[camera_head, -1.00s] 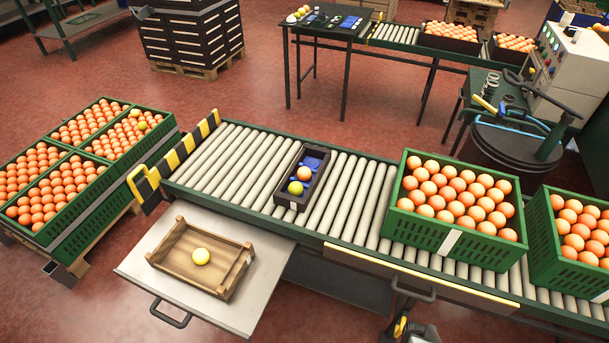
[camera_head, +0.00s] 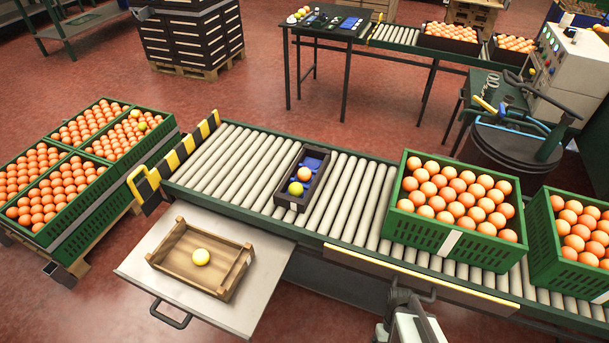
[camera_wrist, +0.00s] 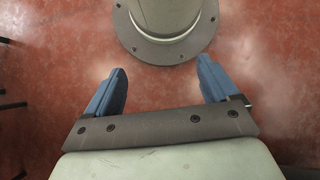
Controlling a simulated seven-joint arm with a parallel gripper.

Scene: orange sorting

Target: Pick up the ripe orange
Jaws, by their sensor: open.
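A black tray (camera_head: 290,202) with a blue insert lies on the roller conveyor. In it are an orange fruit (camera_head: 304,174) towards the back and a yellow-green fruit (camera_head: 296,188) in front of it. My gripper (camera_wrist: 158,90) shows in the wrist view with its two blue fingers wide apart and nothing between them. In the head view part of my arm shows at the bottom edge, below the conveyor's front side, away from the tray. The wrist view shows only floor and a round grey base, with no fruit.
Green crates (camera_head: 440,236) full of oranges stand on the conveyor's right. More filled crates (camera_head: 97,205) stand at far left. Rollers beside the tray are bare.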

